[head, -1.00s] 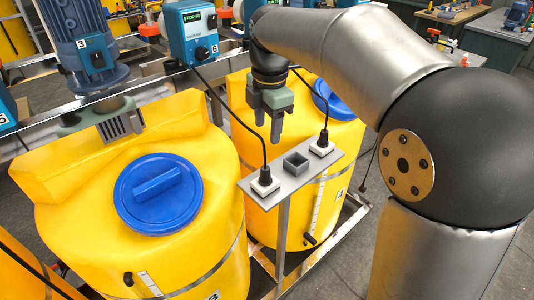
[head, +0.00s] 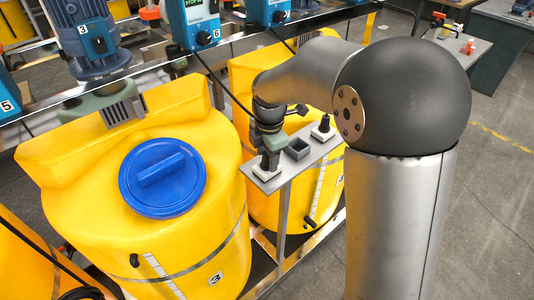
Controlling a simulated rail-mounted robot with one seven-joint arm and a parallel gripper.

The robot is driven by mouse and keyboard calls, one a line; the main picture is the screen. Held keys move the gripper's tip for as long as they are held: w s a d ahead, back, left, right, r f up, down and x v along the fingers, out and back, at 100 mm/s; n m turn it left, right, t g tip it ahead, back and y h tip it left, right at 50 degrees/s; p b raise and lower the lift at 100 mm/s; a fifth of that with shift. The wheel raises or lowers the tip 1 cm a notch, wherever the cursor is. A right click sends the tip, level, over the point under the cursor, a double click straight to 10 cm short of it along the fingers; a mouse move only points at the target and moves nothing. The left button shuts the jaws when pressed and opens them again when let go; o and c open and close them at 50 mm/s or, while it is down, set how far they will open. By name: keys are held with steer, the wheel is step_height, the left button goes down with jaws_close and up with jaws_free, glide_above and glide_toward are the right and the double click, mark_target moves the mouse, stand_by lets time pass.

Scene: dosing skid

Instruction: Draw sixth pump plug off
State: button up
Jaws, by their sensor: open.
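The sixth pump (head: 200,25), a blue box with a "6" label, hangs on the rail at the top. Its black cable (head: 226,88) runs down to the left socket (head: 266,172), a white plate on a grey shelf (head: 293,168). My gripper (head: 269,160) is low over this left socket, pointing down, with its fingers at the plug. The sixth pump's plug is mostly hidden by the gripper, and I cannot tell whether the fingers touch it.
A second black plug (head: 325,124) stands in the right socket of the shelf. A yellow tank with a blue lid (head: 162,177) stands at left; another tank (head: 326,190) is behind the shelf.

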steer(key=c, duration=1.1)
steer(key=shift+r+p, duration=1.55)
steer(key=shift+r, duration=0.7)
